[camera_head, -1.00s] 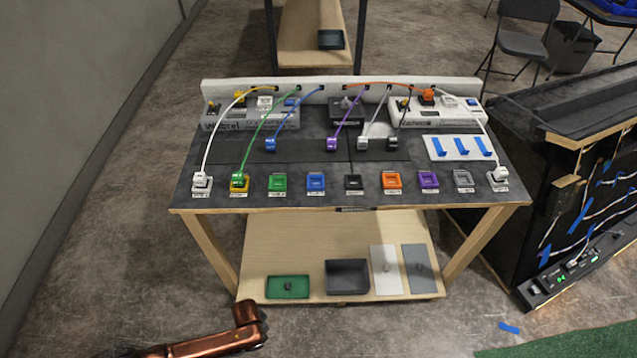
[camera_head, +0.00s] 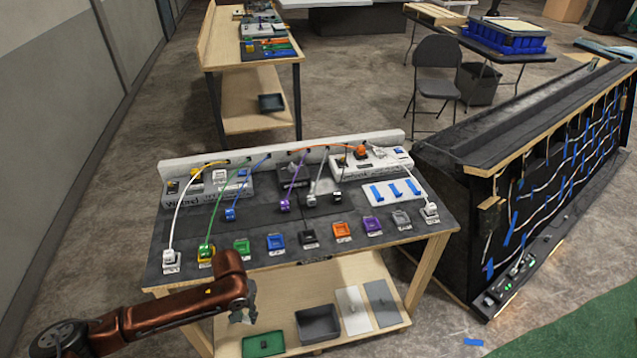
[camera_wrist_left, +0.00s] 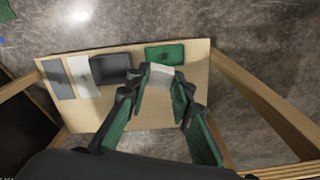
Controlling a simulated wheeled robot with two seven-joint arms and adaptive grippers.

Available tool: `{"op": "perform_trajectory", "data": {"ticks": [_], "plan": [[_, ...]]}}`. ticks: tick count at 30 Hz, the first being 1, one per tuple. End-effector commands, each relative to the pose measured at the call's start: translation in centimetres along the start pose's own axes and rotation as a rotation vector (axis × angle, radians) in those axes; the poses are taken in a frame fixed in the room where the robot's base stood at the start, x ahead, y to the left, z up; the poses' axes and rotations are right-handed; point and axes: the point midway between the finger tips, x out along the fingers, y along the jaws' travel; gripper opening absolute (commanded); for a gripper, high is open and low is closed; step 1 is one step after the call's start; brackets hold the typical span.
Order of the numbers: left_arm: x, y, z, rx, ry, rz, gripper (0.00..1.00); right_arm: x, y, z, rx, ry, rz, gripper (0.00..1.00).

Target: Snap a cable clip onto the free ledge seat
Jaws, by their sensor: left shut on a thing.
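My left gripper (camera_head: 243,312) is in front of the bench, beside the lower shelf and below the worktop edge. In the left wrist view its fingers (camera_wrist_left: 160,80) are closed around a small pale grey piece (camera_wrist_left: 161,72), whose shape is too small to identify surely as a cable clip. The white ledge (camera_head: 180,166) runs along the back of the bench, apart from the gripper. Coloured cables pass over it at several dark clip spots. Which ledge seat is free is too small to tell. My right gripper is not in view.
The bench top (camera_head: 270,185) carries several coloured sockets along its front edge and cable plugs behind. The lower shelf holds a green tray (camera_head: 251,349), a dark bin (camera_head: 318,328), a white plate (camera_head: 344,300) and a grey plate (camera_head: 389,317). A black console (camera_head: 450,215) stands to the right.

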Motion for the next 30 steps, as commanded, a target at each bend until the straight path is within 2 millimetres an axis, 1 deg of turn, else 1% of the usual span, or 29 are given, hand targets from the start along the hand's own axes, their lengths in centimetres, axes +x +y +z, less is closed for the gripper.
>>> {"op": "perform_trajectory", "data": {"ticks": [1,2,3,5,6,9,12,16,18,21,26,29,30], "plan": [[-3.8,0.1,-0.1,-0.012,0.012,-0.004,0.11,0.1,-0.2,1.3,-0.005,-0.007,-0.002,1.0],[-5.3,0.3,0.0,-0.021,0.011,-0.003,0.11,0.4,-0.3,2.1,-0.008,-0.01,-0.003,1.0],[-7.3,0.5,0.2,-0.033,0.012,-0.003,0.11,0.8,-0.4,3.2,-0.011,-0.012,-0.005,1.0],[-10.2,0.7,0.6,-0.051,0.011,-0.003,0.11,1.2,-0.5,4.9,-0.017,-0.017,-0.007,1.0],[-12.0,0.8,0.9,-0.062,0.011,-0.003,0.11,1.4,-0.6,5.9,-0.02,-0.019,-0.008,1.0],[-15.8,1.0,1.8,-0.087,0.009,-0.003,0.11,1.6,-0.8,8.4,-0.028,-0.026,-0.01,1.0],[-18.5,1.2,2.6,-0.105,0.006,-0.002,0.11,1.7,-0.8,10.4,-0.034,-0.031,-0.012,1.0],[-20.5,1.3,3.4,-0.12,0.002,0.0,0.11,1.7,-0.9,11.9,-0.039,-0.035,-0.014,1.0],[-20.9,1.3,3.6,-0.124,0.0,0.0,0.11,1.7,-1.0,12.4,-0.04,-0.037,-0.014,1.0],[-21.1,1.4,3.7,-0.126,-0.002,0.001,0.11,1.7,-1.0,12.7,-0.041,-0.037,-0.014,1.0],[-20.8,1.4,3.8,-0.126,-0.004,0.003,0.11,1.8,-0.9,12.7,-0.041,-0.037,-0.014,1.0],[-19.5,1.3,4.3,-0.125,-0.008,-0.005,0.11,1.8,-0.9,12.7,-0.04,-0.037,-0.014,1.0],[-18.4,1.2,4.8,-0.125,-0.011,-0.009,0.11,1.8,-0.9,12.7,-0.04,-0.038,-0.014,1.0]]}}
